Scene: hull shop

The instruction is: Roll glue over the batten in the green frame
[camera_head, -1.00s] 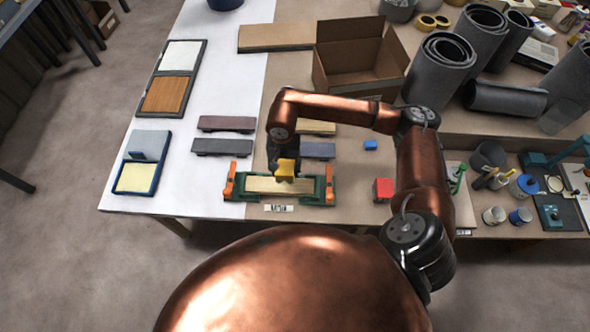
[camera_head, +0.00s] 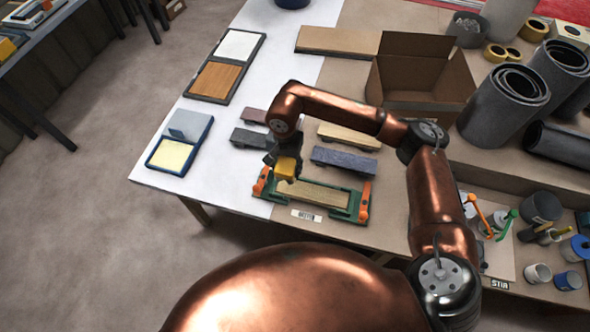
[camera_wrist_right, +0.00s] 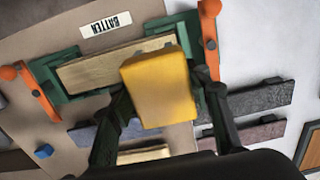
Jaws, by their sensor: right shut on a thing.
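The green frame (camera_head: 356,214) with orange clamps at both ends lies near the table's front edge. The pale wood batten (camera_head: 318,196) lies inside it; it also shows in the wrist view (camera_wrist_right: 88,72). My right gripper (camera_head: 285,158) is shut on a yellow glue roller (camera_head: 287,169). In the wrist view the yellow glue roller (camera_wrist_right: 160,88) sits between the fingers and covers part of the batten. In the head view it is over the batten's left end. I cannot tell whether it touches the wood. My left gripper is not in view.
A blue tray (camera_head: 158,163) with a pale yellow pad stands to the left. Several loose battens, such as a blue-grey one (camera_head: 343,161), lie behind the frame. A cardboard box (camera_head: 408,104) stands at the back. Pots and tools crowd the right side.

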